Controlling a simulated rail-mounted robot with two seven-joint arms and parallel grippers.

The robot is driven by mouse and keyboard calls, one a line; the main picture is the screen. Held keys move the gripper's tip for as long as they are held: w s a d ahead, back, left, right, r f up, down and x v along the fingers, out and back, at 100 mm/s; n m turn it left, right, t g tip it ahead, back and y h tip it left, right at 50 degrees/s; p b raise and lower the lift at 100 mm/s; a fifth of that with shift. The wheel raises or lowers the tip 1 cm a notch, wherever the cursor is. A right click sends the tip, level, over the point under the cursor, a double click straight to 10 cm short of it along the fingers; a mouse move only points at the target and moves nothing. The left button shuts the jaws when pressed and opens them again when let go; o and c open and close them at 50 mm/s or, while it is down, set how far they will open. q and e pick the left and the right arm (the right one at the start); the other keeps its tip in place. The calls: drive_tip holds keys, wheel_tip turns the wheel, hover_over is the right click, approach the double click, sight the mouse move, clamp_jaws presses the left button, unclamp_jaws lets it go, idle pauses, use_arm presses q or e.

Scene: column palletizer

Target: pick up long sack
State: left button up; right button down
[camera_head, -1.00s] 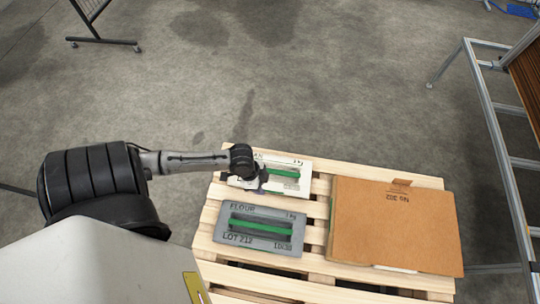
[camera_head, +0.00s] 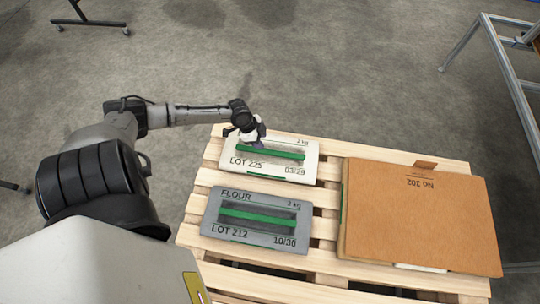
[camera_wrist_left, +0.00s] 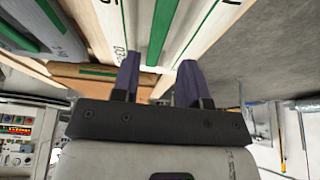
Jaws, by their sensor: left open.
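A white flat sack (camera_head: 229,153) with a green stripe and "LOT 225" lies on the far left part of the pallet. A grey flat sack (camera_head: 213,215) marked "FLOUR" and "LOT 212" lies nearer. I cannot tell which of the two is the long one. My left gripper (camera_head: 257,142) is over the upper left part of the white sack, open and empty. In the left wrist view its two fingers (camera_wrist_left: 158,75) stand apart, with the white sack (camera_wrist_left: 202,28) beyond them and the grey sack (camera_wrist_left: 28,22) at upper left. My right gripper is not in view.
A metal frame (camera_head: 508,75) stands at the upper right. A dark wheeled stand (camera_head: 85,18) is at the upper left. The concrete floor beyond the pallet is clear.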

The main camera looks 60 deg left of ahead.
sight(269, 151)
use_arm(q)
drive_tip(key=b+x, duration=0.2)
drive_tip(key=x, duration=0.3)
drive_tip(key=shift+w+d+f, duration=0.1)
drive_tip(key=shift+d+f, duration=0.05)
drive_tip(key=shift+f, duration=0.15)
drive_tip(key=b+x, duration=0.3)
drive_tip(key=x, duration=0.2)
drive_tip(key=shift+f, duration=0.15)
drive_tip(key=shift+c, duration=0.3)
drive_tip(key=shift+c, duration=0.8)
clamp_jaws()
